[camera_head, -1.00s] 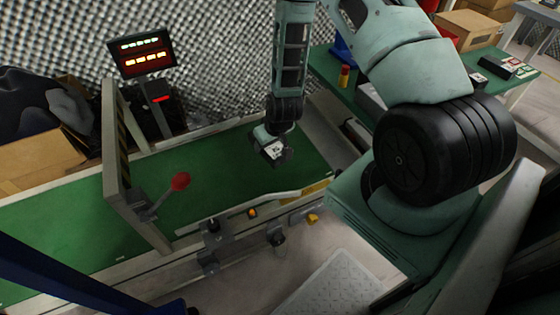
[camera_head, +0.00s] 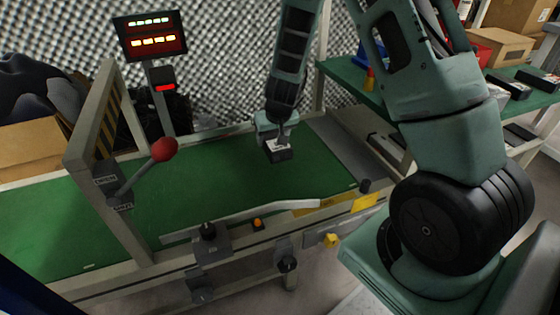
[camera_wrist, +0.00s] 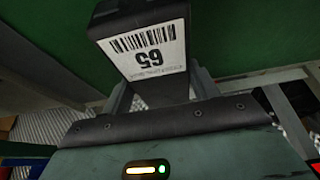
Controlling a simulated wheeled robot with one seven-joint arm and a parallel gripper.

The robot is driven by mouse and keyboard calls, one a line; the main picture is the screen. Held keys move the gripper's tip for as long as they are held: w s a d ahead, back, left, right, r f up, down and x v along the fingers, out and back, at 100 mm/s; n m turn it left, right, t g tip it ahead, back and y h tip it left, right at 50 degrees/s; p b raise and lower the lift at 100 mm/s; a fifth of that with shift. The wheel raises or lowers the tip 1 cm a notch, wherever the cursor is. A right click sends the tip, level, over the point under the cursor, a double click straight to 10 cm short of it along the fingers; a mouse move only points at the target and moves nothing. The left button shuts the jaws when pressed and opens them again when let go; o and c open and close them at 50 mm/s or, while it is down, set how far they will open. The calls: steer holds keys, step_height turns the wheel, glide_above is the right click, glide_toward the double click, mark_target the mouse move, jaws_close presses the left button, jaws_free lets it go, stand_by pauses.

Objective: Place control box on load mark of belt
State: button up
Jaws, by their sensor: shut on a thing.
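The control box (camera_head: 279,154) is a small black box with a white label on its face. My gripper (camera_head: 275,136) is shut on it above the right part of the green belt (camera_head: 215,187). In the wrist view, the box (camera_wrist: 152,60) fills the upper middle, with a barcode label reading 65 upside down, and green belt (camera_wrist: 245,30) behind it. The gap between box and belt is hard to judge. I cannot clearly make out the load mark; small pale marks lie near the belt's edges.
A frame with a red-knobbed lever (camera_head: 164,150) spans the belt on the left. A lit display (camera_head: 150,37) stands behind it. A pale curved guide rail (camera_head: 245,221) lies along the near edge. A green shelf (camera_head: 350,80) with boxes stands at right.

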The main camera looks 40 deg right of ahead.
step_height(320, 180, down, 6)
steer(key=b, duration=0.3)
steer(key=shift+f, duration=0.2)
steer(key=shift+r, duration=0.1)
steer(key=o, duration=1.3)
